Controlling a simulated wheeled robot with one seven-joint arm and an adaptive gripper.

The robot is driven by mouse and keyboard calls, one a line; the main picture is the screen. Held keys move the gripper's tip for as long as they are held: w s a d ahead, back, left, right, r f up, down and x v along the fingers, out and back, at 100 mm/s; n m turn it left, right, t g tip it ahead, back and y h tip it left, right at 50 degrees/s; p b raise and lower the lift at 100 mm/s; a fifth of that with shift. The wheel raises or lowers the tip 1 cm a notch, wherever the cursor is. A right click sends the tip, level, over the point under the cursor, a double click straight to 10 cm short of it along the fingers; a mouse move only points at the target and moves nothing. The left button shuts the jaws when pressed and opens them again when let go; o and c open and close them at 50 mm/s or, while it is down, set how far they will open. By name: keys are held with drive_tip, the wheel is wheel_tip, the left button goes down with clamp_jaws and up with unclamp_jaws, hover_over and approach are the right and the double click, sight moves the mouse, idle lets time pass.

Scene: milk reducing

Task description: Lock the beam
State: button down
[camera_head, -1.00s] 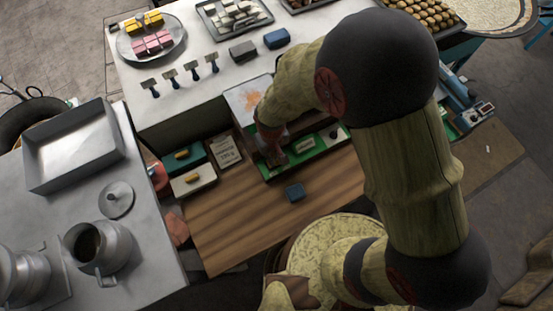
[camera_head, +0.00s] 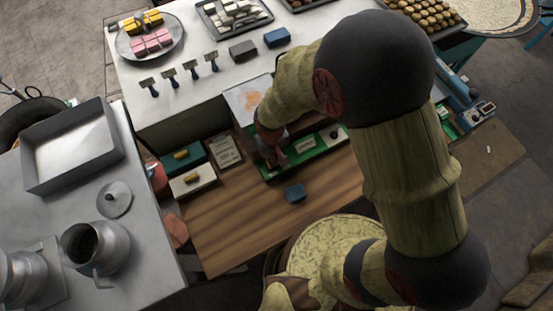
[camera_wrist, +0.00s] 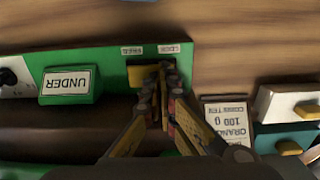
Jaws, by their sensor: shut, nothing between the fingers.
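In the wrist view a green panel (camera_wrist: 113,64) carries two small labels, the left one (camera_wrist: 131,50) apparently FREE and the right one (camera_wrist: 171,48) apparently LOCK, both upside down. A brass-coloured piece (camera_wrist: 138,76) sits below them on the panel. My gripper (camera_wrist: 163,68) is shut and empty, its tips at the right side of this piece, beneath the right label; I cannot tell if they touch. The fingers hide part of the piece. In the head view my gripper (camera_head: 277,160) is over the green panel (camera_head: 303,156), partly hidden by my arm. The beam itself is not clearly visible.
A green block marked UNDER (camera_wrist: 67,87) stands left on the panel. A paper card (camera_wrist: 226,115) and boxes with yellow handles (camera_wrist: 288,104) are at the right.

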drive_tip(key=shift+r+p, duration=2.4)
drive_tip(key=shift+r, duration=1.1)
